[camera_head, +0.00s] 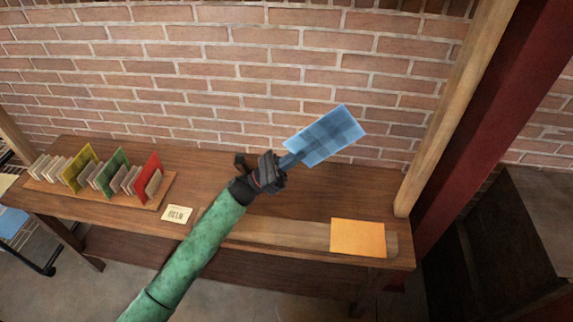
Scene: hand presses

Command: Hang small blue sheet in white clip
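The small blue sheet (327,135) is held up in front of the brick wall, above the back of the bench. My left gripper (291,160) is shut on its lower-left corner, and the sheet tilts up to the right. The sheet's free part touches nothing that I can see. I cannot make out a single white clip for certain. A wooden rack (98,194) at the left of the bench has several pale upright pieces, well apart from the sheet. My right gripper is not in view.
Yellow (81,165), green (115,167) and red (148,174) sheets stand in the rack. A small cream card (177,214) with dark marks lies at the bench's front. An orange sheet (358,238) lies at the right. A wooden post (450,110) rises at the bench's right end.

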